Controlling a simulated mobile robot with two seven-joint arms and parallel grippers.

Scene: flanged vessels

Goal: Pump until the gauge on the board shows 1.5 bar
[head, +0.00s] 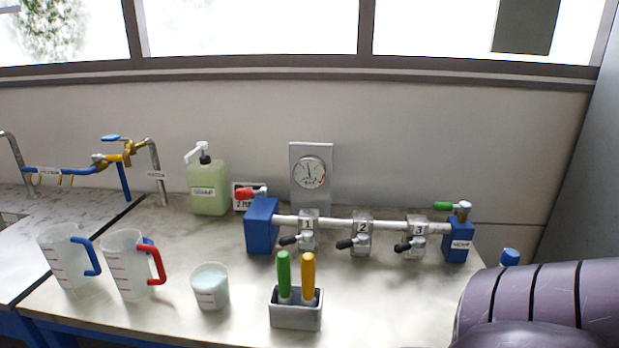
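The round white gauge (309,172) is mounted on an upright grey board (325,152) at the back of the bench. Its dark needle points roughly upward; the scale is too small to read. A pipe manifold (335,224) stands in front, with a blue block at each end and three numbered valves with black handles. A red-ended handle (244,193) sits on top of the left blue block (261,227). A green-ended handle (443,206) tops the right labelled block (458,240). A green bottle with a white pump head (207,187) stands left of the gauge. Neither gripper shows.
A partly hidden sign (243,203) stands behind the left block. Two jugs, with blue (62,262) and red (126,271) handles, and a white cup (210,288) stand front left. A grey holder (296,316) bears green and yellow handles. Taps (120,157) are at far left.

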